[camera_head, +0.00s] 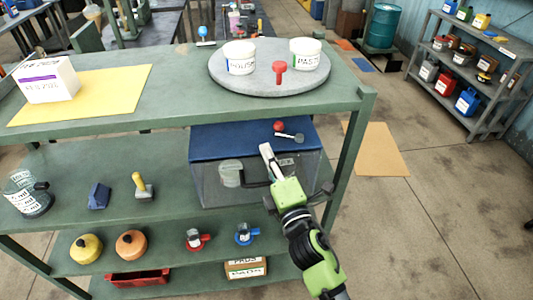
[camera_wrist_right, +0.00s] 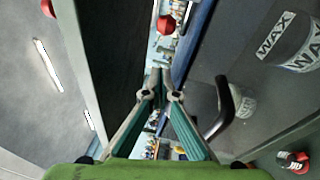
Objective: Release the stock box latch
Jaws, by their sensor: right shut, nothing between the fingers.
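The stock box (camera_head: 202,183) stands on the middle shelf, with see-through grey walls and a blue lid (camera_head: 225,143). A red knob (camera_head: 279,126) and a short grey lever, seemingly the latch, show on the lid; a red knob (camera_wrist_right: 165,24) also shows beyond my fingertips in the right wrist view. A dark handle (camera_wrist_right: 220,108) is on the box front, and WAX-labelled containers (camera_wrist_right: 300,62) show through the wall. My right gripper (camera_head: 265,148) is shut and empty at the box's upper front, just short of the knob and lever. Whether it touches the box cannot be told. My left gripper is out of view.
The green top shelf (camera_head: 170,110) overhangs the box; a round grey tray (camera_head: 262,88) with two white tubs sits on it. The shelf's right post (camera_head: 350,150) stands close beside the box.

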